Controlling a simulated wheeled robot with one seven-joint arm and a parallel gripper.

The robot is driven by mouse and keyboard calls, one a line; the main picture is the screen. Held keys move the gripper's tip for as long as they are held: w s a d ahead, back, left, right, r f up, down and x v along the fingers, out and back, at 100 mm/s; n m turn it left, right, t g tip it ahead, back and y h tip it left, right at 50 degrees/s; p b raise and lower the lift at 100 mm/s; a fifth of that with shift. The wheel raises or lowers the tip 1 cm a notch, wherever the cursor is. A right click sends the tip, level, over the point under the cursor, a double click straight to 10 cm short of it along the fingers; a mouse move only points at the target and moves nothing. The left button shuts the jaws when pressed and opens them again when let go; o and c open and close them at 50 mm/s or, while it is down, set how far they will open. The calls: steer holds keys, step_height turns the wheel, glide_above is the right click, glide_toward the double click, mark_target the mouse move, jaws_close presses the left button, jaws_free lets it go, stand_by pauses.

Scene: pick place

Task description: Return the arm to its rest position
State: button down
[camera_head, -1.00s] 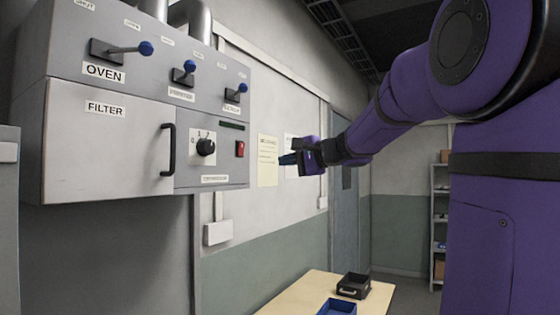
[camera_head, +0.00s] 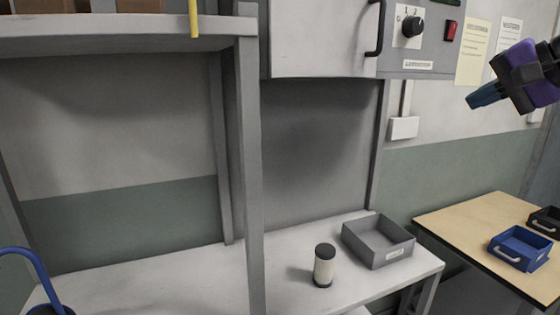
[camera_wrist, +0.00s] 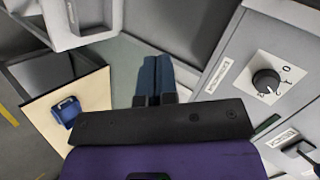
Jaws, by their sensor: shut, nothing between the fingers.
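My gripper (camera_head: 487,96) is at the upper right of the head view, in front of the wall with the paper notices and well above the wooden table. Its blue fingers point to the left and a little down. In the wrist view my gripper (camera_wrist: 154,62) has its two blue fingers side by side, shut with nothing between them. Most of my arm is outside the head view. No thing touches the fingers in either view.
A control cabinet (camera_head: 325,35) with a knob (camera_head: 412,27) hangs on the wall left of my gripper. Below are a grey bench with a grey bin (camera_head: 350,234) and a filter-like cylinder (camera_head: 324,266). A wooden table (camera_head: 455,222) holds a blue bin (camera_head: 519,262) and a black bin (camera_head: 545,213).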

steer(key=s+a+f+n+g+h, duration=0.2)
steer(key=s+f+n+h, duration=0.1)
steer(key=s+f, duration=0.4)
steer(key=s+a+f+n+g+h, duration=0.2)
steer(key=s+f+n+h, duration=0.1)
steer(key=s+f+n, duration=0.2)
steer(key=s+f, duration=0.2)
steer(key=s, duration=0.2)
steer(key=shift+s+a, duration=0.15)
